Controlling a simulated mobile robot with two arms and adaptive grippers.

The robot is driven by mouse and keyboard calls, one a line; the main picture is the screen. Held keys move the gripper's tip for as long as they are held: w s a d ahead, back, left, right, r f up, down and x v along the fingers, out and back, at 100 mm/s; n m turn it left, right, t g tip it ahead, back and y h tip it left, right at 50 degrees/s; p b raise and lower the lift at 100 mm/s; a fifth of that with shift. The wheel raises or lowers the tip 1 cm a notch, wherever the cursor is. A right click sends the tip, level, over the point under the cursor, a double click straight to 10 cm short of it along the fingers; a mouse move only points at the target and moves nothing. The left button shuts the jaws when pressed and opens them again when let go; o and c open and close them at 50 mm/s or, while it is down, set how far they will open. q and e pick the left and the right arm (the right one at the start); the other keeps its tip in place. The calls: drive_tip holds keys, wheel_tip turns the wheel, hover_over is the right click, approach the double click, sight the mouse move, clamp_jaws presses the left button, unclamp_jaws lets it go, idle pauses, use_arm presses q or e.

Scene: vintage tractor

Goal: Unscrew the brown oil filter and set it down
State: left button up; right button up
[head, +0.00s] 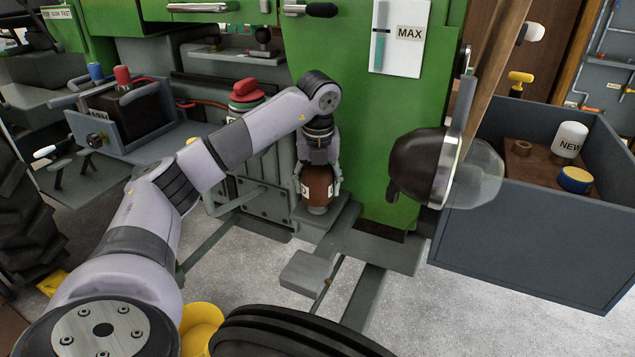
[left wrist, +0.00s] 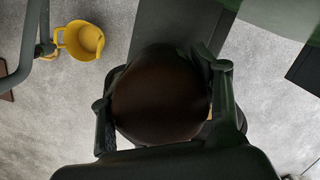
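The brown oil filter (head: 318,184) is upright at the side of the green tractor, low down above a grey ledge, with a small white label on its side. My left gripper (head: 318,180) comes down over it from above, with one finger on each side. In the left wrist view the filter's dark round end (left wrist: 160,95) fills the space between the two fingers (left wrist: 162,105), which appear to touch it. Whether its base is still threaded on the mount is hidden. My right gripper is not in view.
A blue-grey open bin (head: 530,220) at the right holds a brown board with a white "NEW" filter (head: 570,139) and a blue-and-yellow can (head: 575,180). A round headlamp (head: 430,170) juts out between tractor and bin.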

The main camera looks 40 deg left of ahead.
use_arm(q)
drive_tip(key=shift+o, duration=1.1)
drive_tip(key=m, duration=0.3)
drive_tip(key=m+h, duration=0.1)
drive_tip(key=m, duration=0.2)
drive_tip(key=shift+d+t, duration=0.1)
drive_tip(key=shift+t, duration=0.2)
drive_tip(key=m, duration=0.6)
drive_tip(key=shift+w+d+h, duration=0.1)
drive_tip(key=shift+d+h, duration=0.05)
drive_tip(key=shift+h, duration=0.25)
drive_tip(key=shift+c, duration=0.2)
